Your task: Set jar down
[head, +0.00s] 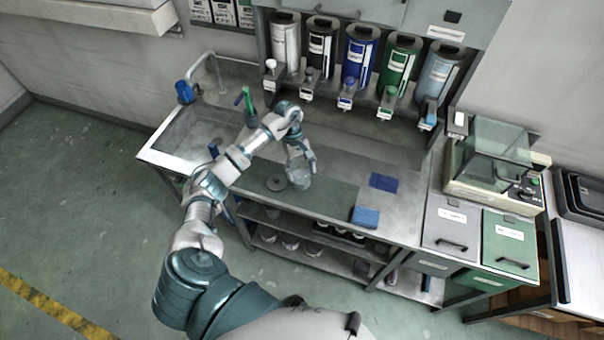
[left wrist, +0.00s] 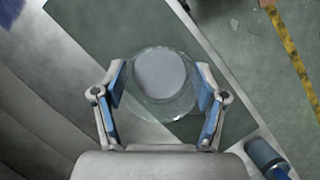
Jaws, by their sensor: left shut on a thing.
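A clear glass jar (head: 298,178) is at the dark green mat (head: 331,197) on the steel counter. It looks upright; I cannot tell whether its base touches the mat. My left gripper (head: 300,161) reaches down to it and is shut on it. In the left wrist view the jar (left wrist: 162,78) sits between the blue pads of my left gripper (left wrist: 161,88), with its round mouth facing the camera. A dark round disc (head: 276,183), perhaps a lid, lies just left of the jar. My right gripper is not in view.
Several coloured dispensers (head: 360,55) line the wall behind the counter. The mat right of the jar is clear.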

